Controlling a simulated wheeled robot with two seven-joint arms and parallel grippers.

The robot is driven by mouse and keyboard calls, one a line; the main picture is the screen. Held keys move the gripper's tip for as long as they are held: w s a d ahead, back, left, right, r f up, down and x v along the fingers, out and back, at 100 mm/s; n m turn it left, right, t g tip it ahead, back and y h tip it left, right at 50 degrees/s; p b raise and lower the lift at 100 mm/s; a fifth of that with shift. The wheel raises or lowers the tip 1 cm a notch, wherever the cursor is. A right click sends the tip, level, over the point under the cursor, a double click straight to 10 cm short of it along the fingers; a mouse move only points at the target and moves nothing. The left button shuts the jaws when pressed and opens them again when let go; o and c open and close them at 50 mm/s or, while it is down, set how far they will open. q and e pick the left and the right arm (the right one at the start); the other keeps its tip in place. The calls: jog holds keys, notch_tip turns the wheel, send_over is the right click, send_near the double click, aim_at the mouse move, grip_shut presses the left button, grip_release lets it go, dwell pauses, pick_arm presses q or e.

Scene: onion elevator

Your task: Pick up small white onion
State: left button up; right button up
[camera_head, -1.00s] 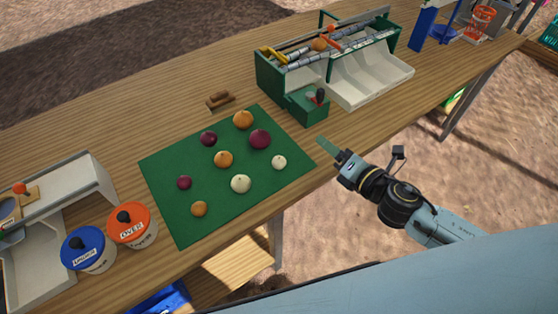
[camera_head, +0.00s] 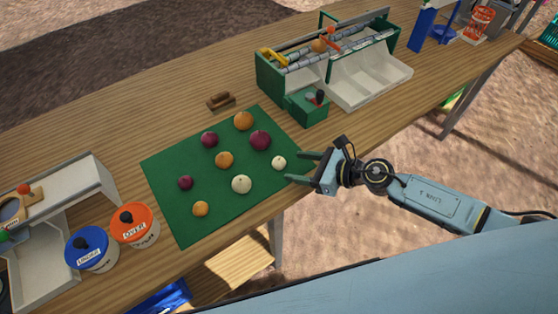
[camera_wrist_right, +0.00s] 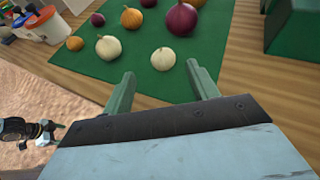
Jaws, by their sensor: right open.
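The small white onion (camera_head: 279,163) lies near the right edge of the green mat (camera_head: 180,226) in the head view. It also shows in the right wrist view (camera_wrist_right: 163,59), ahead of the fingers and between their lines. A larger white onion (camera_head: 241,184) lies to its left, also in the right wrist view (camera_wrist_right: 108,48). My right gripper (camera_head: 293,167) is open and empty, its fingers pointing left at the mat's right edge, close to the small white onion. In the head view, my left gripper is not seen.
Several orange and purple onions, such as the large purple onion (camera_head: 260,140), lie on the mat. A green and white machine (camera_head: 368,80) stands behind. A blue-lidded bin (camera_head: 90,248) and an orange-lidded bin (camera_head: 134,225) stand left. A brown wooden piece (camera_head: 221,101) lies behind the mat.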

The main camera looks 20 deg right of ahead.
aim_at(284, 162)
jog(key=x, duration=0.5)
jog(key=shift+w, duration=0.35)
jog(key=c, duration=1)
jog(key=shift+c, duration=0.2)
